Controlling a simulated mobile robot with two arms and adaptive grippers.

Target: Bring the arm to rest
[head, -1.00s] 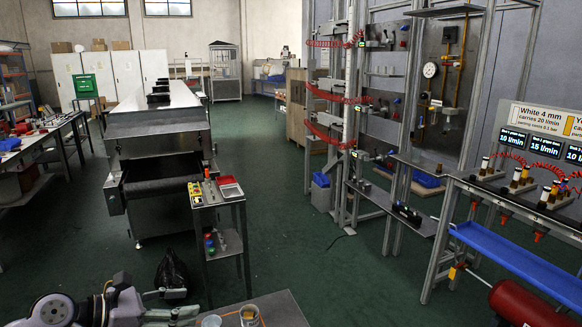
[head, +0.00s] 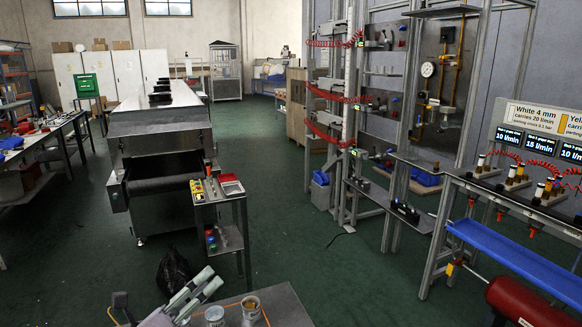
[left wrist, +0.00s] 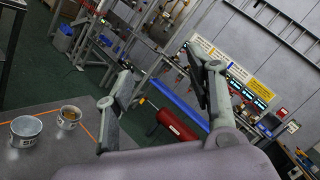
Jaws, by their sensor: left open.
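My left gripper (head: 212,281) is at the bottom of the head view, its fingers pointing up and to the right, beside the front table (head: 284,312). The left wrist view shows its two fingers (left wrist: 158,82) spread apart with nothing between them. Most of the left arm lies below the head view's edge. My right gripper is not in view.
A grey tin (head: 214,316) and a tin with amber content (head: 250,308) stand on the front table, close to my left gripper. A black bag (head: 173,272) lies behind it. A small control stand (head: 220,212) and the conveyor dryer (head: 160,140) stand farther back.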

